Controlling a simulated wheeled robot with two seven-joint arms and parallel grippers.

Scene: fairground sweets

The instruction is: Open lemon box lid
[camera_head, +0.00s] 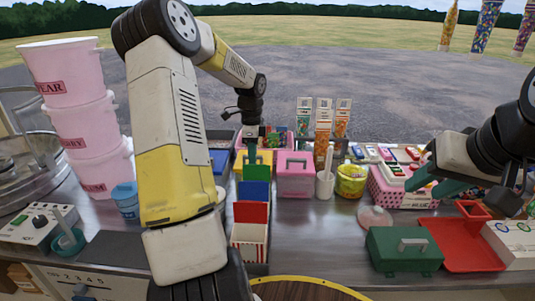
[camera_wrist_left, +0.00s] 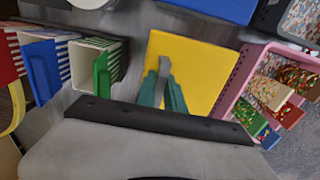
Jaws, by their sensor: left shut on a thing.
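The lemon box is the yellow box (camera_head: 266,158) behind the row of coloured cartons, mostly hidden behind my left gripper (camera_head: 252,152). In the left wrist view its flat yellow lid (camera_wrist_left: 204,67) fills the middle. A grey handle (camera_wrist_left: 163,66) stands on the lid, and the green fingers of my left gripper (camera_wrist_left: 165,88) are shut on it. I cannot tell whether the lid sits flush on the box. My right gripper (camera_head: 434,181) is open and empty above the right side of the counter.
A pink box (camera_head: 295,178) stands right beside the yellow box. Red, blue and green cartons (camera_head: 250,231) stand in front of it. A dark green box (camera_head: 404,252) and red tray (camera_head: 462,246) lie at front right. Pink buckets (camera_head: 82,112) are stacked at left.

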